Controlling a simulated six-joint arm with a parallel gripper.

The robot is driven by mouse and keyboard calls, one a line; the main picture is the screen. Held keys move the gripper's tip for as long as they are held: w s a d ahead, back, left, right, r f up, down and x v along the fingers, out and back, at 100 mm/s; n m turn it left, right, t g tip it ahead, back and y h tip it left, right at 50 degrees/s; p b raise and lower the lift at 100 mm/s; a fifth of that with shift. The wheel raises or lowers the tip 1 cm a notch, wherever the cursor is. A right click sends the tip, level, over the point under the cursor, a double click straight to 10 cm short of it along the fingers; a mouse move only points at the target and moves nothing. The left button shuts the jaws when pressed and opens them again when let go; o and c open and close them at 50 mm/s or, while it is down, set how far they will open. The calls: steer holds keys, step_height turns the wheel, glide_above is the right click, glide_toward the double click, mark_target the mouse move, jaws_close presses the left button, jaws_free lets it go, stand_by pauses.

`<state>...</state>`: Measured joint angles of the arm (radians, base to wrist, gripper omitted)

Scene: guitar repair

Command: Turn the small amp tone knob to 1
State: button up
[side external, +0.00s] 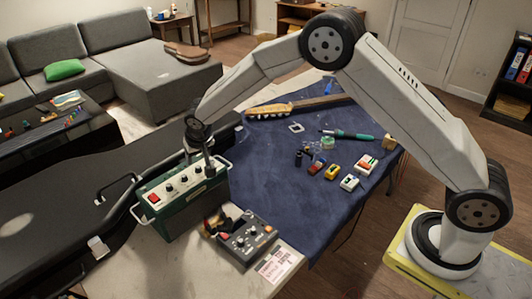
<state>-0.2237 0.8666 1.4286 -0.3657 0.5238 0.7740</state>
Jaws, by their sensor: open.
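The small amp (180,212) is a green box with a pale top panel, a red switch (154,197), a row of knobs (183,178) and a metal handle at each end. It stands at the near left of the table. My gripper (207,168) points down at the right part of the amp's panel and is open. It hides part of the panel there, so I cannot tell whether its fingers are around a knob or touching one. The knob markings are too small to read.
A dark control box (245,238) with knobs stands right of the amp. A guitar neck (300,105), a green-handled tool (350,135) and several small coloured boxes (349,182) lie on the blue mat (310,230). A black guitar case (60,225) is at left.

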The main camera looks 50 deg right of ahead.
mark_target(198, 168)
steer(key=shift+x, duration=2.7)
jaws_close()
